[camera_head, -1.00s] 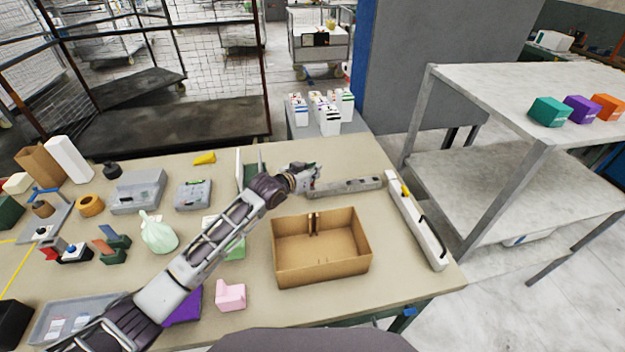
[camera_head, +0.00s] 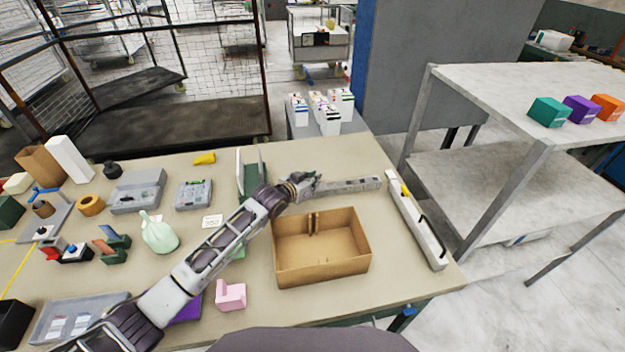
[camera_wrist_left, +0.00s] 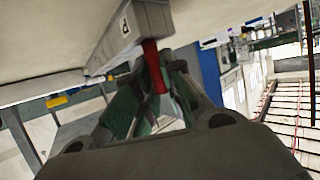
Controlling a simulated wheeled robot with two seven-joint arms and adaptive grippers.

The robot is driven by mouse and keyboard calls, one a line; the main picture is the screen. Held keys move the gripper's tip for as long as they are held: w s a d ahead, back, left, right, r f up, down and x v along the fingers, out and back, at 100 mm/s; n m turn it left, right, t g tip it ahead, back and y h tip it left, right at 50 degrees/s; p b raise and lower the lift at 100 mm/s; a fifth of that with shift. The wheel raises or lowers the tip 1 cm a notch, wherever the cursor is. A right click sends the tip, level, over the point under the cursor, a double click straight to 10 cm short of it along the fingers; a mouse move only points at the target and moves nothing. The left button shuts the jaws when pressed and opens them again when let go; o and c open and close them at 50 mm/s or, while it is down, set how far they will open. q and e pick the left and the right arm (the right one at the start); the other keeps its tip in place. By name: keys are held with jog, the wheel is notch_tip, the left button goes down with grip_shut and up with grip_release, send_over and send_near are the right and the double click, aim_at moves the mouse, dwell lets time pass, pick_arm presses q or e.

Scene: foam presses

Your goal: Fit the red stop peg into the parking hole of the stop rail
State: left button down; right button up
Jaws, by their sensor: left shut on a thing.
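The grey stop rail (camera_head: 350,185) lies on the table behind the cardboard box. In the left wrist view the rail (camera_wrist_left: 128,35) shows its end with a "P" label. My left gripper (camera_head: 312,182) is at the left end of the rail. In the left wrist view its fingers (camera_wrist_left: 158,88) are shut on the red stop peg (camera_wrist_left: 153,65). The far end of the peg meets the rail's edge beside the label. I cannot tell whether it is in the hole, which is hidden. My right gripper is not in view.
An open cardboard box (camera_head: 321,268) stands in front of the rail. A white rail-like bar (camera_head: 418,225) lies along the right table edge. A green holder (camera_head: 249,176) stands left of the gripper. Small boxes and parts crowd the table's left side.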

pick_arm(q)
jog(key=shift+f, duration=0.1)
jog(key=c, duration=1.5)
grip_release()
jog(key=shift+v, duration=6.1)
jog(key=shift+w, duration=0.2)
